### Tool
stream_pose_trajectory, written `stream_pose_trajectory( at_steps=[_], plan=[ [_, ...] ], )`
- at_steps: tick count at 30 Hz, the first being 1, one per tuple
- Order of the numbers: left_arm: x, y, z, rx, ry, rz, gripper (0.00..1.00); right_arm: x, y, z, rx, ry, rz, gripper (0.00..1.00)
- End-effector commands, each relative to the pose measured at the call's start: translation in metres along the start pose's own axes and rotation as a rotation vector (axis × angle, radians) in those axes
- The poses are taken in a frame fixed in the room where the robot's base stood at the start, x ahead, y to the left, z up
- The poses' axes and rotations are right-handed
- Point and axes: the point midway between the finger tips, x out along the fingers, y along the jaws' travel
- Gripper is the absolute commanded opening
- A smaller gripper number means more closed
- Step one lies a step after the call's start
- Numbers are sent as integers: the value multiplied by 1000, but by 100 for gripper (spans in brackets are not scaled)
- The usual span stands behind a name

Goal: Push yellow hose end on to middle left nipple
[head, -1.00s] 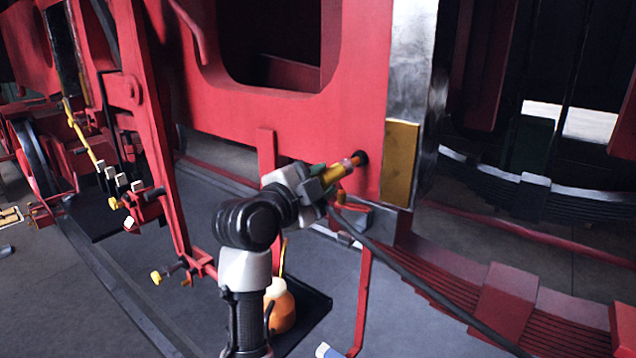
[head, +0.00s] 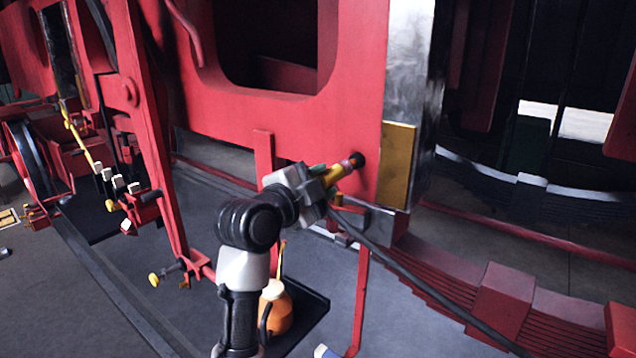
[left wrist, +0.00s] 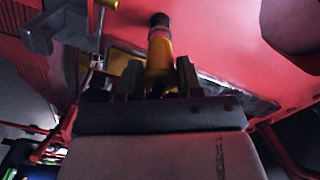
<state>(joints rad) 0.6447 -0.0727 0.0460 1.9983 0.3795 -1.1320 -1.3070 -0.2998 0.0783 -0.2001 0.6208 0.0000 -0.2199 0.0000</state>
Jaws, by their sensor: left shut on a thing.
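The yellow hose end (head: 336,174) is held in my left gripper (head: 325,180), which is shut on it, in front of the red frame plate. Its tip, with a reddish band, points at a dark round nipple (head: 358,159) on the plate. Tip and nipple look in line and very close or touching; I cannot tell how far one is over the other. In the left wrist view the yellow hose end (left wrist: 159,60) stands between the two fingers of my left gripper (left wrist: 160,78), with the dark nipple (left wrist: 159,20) beyond it. My right gripper is not in view.
A yellow plate (head: 397,165) is on the red frame just right of the nipple. A dark hose or rod (head: 430,288) runs down to the right below the gripper. An orange oil can (head: 277,308) stands on a black tray (head: 310,318) on the floor. Leaf springs (head: 450,280) lie to the right.

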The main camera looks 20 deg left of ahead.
Motion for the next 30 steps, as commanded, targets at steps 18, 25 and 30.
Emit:
stream_pose_trajectory(
  at_steps=[18,25,30],
  plan=[
    [19,-1,0,1,1,-1,7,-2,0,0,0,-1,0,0],
    [26,-1,0,2,0,-3,7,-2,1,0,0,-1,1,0],
    [28,-1,0,1,0,-2,46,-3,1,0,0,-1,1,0]
  ],
)
